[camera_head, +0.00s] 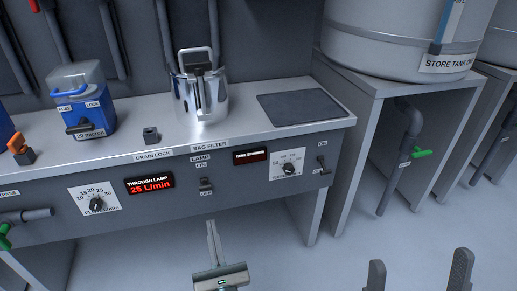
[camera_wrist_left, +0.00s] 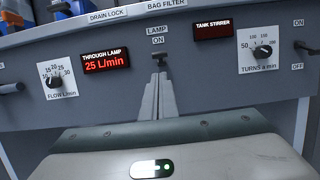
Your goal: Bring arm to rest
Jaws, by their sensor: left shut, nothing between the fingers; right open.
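My left gripper (camera_head: 213,236) is shut and empty in front of the console, below the lamp switch (camera_head: 205,186). In the left wrist view its closed fingers (camera_wrist_left: 157,92) point up toward the lamp switch (camera_wrist_left: 159,60); I cannot tell whether they touch it. My right gripper (camera_head: 418,271) is open and empty at the lower right of the head view, its two fingers apart above the floor. The rest of the right arm is out of view.
The console (camera_head: 150,233) shows a lit display (camera_head: 150,184) reading 25 L/min, a flow knob (camera_head: 96,204) and a stirrer knob (camera_head: 290,169). A steel bag filter (camera_head: 202,98) and a blue unit (camera_head: 84,115) stand on top. A store tank (camera_head: 380,45) is at right. Floor before the console is clear.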

